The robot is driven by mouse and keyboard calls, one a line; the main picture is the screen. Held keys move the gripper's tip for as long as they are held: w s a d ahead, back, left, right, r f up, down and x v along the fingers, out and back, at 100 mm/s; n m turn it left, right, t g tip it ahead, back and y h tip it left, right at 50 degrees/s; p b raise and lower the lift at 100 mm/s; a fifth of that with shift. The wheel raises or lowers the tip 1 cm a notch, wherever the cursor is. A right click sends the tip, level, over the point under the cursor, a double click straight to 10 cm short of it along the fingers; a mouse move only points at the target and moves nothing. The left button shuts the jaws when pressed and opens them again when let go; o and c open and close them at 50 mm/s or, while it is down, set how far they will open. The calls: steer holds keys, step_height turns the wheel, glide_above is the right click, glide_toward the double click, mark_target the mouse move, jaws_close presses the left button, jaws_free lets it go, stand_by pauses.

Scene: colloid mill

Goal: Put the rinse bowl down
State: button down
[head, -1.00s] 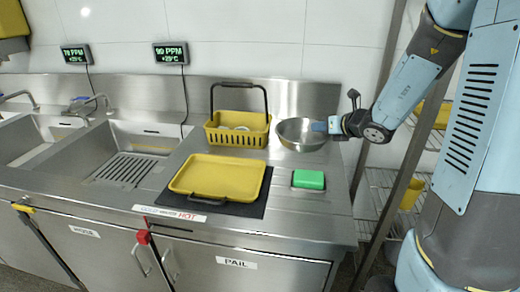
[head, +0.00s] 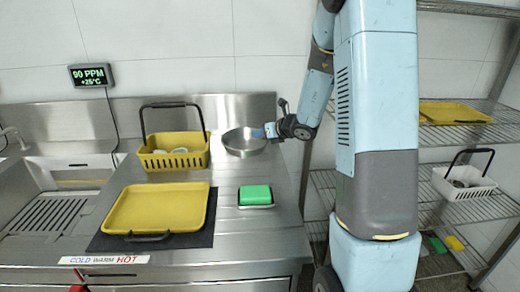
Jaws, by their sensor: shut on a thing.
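The rinse bowl (head: 240,146) is a round, shallow metal bowl at the back right of the steel counter (head: 262,221). My gripper (head: 268,131) is at its right rim, shut on it. The bowl looks roughly level. I cannot tell whether its base touches the counter or is just above it. The fingertips are small and partly hidden by the rim.
A yellow basket (head: 174,158) with a dark handle stands left of the bowl. In front are a yellow tray (head: 157,208) on a dark mat (head: 104,241) and a green sponge (head: 255,195). A sink (head: 47,208) is left; wire shelves (head: 470,208) stand right.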

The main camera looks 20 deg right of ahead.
steer(key=w+f, duration=0.1)
steer(key=w+d+f, duration=0.1)
steer(key=f, duration=0.1)
steer(key=w+f, duration=0.2)
steer(key=shift+d+f, duration=0.25)
steer(key=shift+d, duration=0.1)
steer(key=shift+f, duration=1.4)
steer(key=c, duration=1.1)
jaws_free()
steer(key=shift+a, duration=0.1)
